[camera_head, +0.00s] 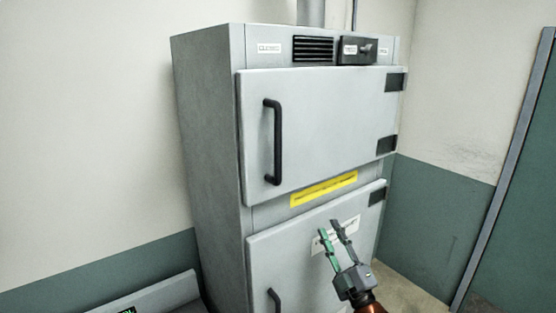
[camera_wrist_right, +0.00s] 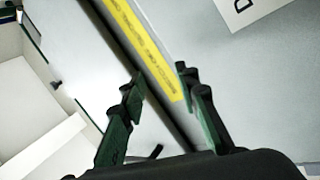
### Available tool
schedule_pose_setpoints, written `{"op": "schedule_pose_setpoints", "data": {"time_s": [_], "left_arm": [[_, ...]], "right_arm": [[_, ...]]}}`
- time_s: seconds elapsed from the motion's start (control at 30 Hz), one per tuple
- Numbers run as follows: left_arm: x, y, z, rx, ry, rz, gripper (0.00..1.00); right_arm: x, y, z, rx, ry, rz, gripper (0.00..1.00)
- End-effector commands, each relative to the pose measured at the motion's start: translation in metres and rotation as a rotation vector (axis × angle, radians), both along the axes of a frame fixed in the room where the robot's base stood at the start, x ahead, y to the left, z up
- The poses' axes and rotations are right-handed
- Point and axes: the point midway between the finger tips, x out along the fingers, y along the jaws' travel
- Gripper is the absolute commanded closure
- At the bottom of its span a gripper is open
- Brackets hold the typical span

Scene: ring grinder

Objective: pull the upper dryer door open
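The upper dryer door (camera_head: 335,125) is a light grey panel on the tall grey cabinet, and it appears shut. Its black vertical bar handle (camera_head: 275,142) is on the door's left side, and black hinges (camera_head: 387,145) are on its right. My right gripper (camera_head: 334,228) is in front of the lower door, below and to the right of the upper handle. Its fingers are apart with nothing between them, as the right wrist view also shows (camera_wrist_right: 160,95). It does not touch the upper handle. My left gripper is not in view.
The lower door (camera_head: 290,250) has its own black handle (camera_head: 273,300) and a white label. A yellow strip (camera_head: 323,188) runs between the doors. A black control panel (camera_head: 357,51) and a vent (camera_head: 313,49) are above. A grey-green wall stands at the right.

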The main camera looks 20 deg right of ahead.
Motion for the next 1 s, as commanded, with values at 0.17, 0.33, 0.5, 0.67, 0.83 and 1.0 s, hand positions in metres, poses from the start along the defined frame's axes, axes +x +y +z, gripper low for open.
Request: {"op": "schedule_pose_setpoints", "data": {"time_s": [0.17, 0.33, 0.5, 0.67, 0.83, 1.0], "left_arm": [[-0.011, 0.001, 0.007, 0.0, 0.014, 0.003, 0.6], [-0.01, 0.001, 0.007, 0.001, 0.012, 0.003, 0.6], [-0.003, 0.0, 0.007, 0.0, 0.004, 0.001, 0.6], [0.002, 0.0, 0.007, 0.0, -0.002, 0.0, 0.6], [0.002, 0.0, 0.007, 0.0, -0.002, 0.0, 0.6], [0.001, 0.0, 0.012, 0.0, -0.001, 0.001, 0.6]], "right_arm": [[-0.077, 0.108, 0.175, -0.417, -0.419, 0.138, 0.71], [-0.119, 0.196, 0.233, -0.965, -0.652, 0.191, 0.71], [-0.112, 0.212, 0.257, -1.488, -0.655, 0.097, 0.71], [-0.097, 0.173, 0.291, -1.8, -0.507, -0.061, 0.71], [-0.094, 0.133, 0.318, -1.931, -0.367, -0.175, 0.71], [-0.085, 0.127, 0.325, -1.956, -0.324, -0.2, 0.71]]}}
